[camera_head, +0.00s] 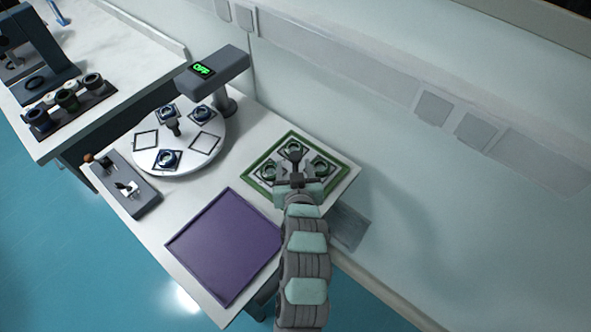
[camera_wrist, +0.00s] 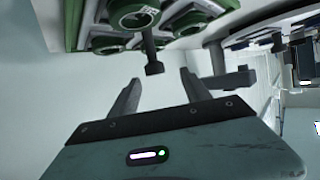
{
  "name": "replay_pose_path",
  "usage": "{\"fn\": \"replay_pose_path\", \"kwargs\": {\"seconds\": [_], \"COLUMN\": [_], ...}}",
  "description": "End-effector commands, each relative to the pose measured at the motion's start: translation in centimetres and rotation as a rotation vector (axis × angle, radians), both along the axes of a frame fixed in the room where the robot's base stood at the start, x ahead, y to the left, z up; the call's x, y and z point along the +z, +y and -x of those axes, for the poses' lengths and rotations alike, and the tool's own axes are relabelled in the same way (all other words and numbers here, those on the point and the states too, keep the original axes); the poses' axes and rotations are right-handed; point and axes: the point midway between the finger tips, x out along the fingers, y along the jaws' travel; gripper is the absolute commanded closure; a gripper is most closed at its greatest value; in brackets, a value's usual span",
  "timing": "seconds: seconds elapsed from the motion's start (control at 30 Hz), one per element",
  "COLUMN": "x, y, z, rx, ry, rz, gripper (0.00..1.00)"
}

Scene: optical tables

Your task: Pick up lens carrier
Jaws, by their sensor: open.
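Several lens carriers with dark green rings sit in a green-rimmed tray (camera_head: 256,187) at the back right of the white table. One lens carrier (camera_head: 294,148) is at the tray's far side, one (camera_head: 268,171) at left and one (camera_head: 320,167) at right. My gripper (camera_head: 297,180) is over the tray's near part and hides some of it. In the wrist view my gripper (camera_wrist: 160,78) is open and empty. A lens carrier (camera_wrist: 133,14) with a dark post (camera_wrist: 153,62) lies just beyond the fingertips, the post's end roughly in line with the gap.
A round white turntable (camera_head: 180,142) with blue-ringed carriers stands left, under a grey device (camera_head: 212,72) reading "OFF". A grey control box (camera_head: 132,187) is at the left edge. The wall (camera_head: 440,180) is close behind the tray.

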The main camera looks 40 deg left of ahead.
Motion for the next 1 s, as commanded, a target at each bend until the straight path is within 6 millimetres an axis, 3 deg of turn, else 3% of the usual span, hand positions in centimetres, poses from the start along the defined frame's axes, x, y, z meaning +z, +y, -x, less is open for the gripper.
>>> {"fn": "replay_pose_path", "kwargs": {"seconds": [0.2, 0.7, 1.0], "x": [-1.3, -3.2, -3.2], "y": [2.2, 5.3, 5.7], "z": [-2.0, -5.7, -6.1], "rx": [0.000, 0.000, -0.002], "ry": [0.001, -0.001, -0.004], "rz": [-0.001, -0.002, -0.005], "gripper": [0.44, 0.44, 0.45]}}
